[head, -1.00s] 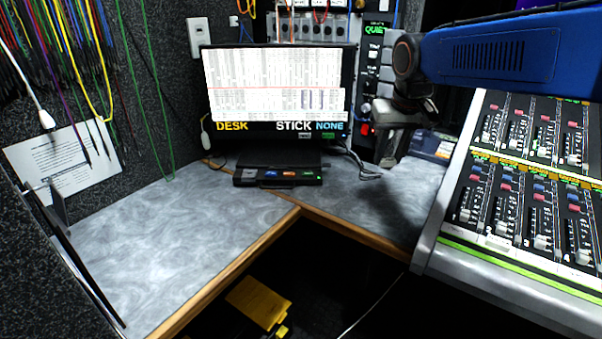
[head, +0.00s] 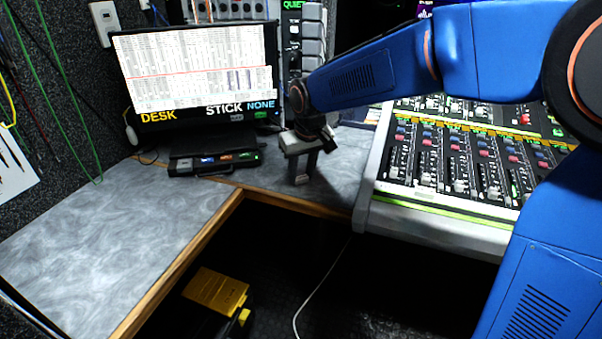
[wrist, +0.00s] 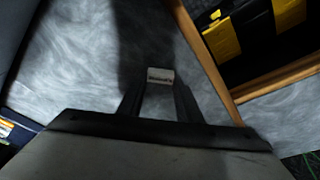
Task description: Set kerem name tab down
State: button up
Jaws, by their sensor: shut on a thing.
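My gripper (head: 301,168) reaches down over the grey desk (head: 330,185), between the monitor and the mixing console. In the wrist view my gripper (wrist: 159,84) is shut on a small pale name tab (wrist: 160,76) with dark lettering too small to read. The tab sits between the fingertips, over the grey desk surface (wrist: 80,60). In the head view the tab is hard to make out at the fingertips. I cannot tell whether it touches the desk.
The monitor (head: 195,75) stands behind a black button box (head: 213,161). The mixing console (head: 450,165) is close on the right. A wooden edge (head: 290,200) borders the desk, with a dark gap and a yellow case (head: 215,290) below. The left desk is clear.

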jog(key=shift+f, duration=0.2)
jog(key=o, duration=1)
jog(key=v, duration=1.2)
jog(key=shift+r, duration=0.1)
jog(key=shift+s, duration=0.15)
